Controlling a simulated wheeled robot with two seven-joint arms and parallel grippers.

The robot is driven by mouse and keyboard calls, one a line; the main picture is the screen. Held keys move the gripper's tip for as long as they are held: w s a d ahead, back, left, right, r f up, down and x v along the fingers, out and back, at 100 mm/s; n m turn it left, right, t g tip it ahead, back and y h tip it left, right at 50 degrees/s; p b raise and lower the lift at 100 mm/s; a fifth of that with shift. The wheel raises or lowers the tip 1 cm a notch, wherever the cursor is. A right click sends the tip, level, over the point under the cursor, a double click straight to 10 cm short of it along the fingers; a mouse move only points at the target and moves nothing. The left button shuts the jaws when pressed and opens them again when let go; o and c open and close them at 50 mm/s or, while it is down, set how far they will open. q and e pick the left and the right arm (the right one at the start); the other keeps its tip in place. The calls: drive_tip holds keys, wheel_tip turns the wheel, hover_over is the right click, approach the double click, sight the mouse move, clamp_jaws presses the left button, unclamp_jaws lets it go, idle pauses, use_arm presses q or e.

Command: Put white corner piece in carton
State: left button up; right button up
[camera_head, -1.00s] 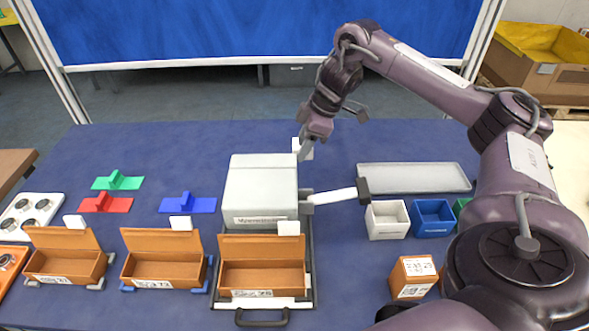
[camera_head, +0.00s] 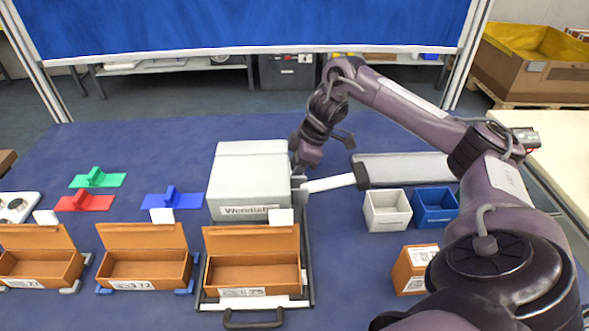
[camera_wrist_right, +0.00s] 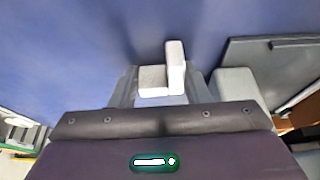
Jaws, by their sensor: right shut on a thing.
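The white corner piece (camera_wrist_right: 175,65) is an L-shaped white block in the right wrist view. My right gripper (camera_wrist_right: 160,84) is shut on it, with a grey finger at either side. In the head view my right gripper (camera_head: 298,172) is low beside the right side of the grey box, and the piece is hidden there. Three open brown cartons stand in a row at the front: left (camera_head: 40,268), middle (camera_head: 145,268) and right (camera_head: 252,276). Their lids stand up at the back. My left gripper is not in view.
The grey box (camera_head: 248,180) stands behind the right carton, with a white bar (camera_head: 330,184) at its right. White (camera_head: 386,212) and blue (camera_head: 434,207) bins and a closed brown carton (camera_head: 412,270) lie right. Green (camera_head: 97,179), red (camera_head: 84,202) and blue (camera_head: 172,200) pieces lie left.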

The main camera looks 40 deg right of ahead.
drive_tip(key=shift+f, duration=0.15)
drive_tip(key=o, duration=0.9)
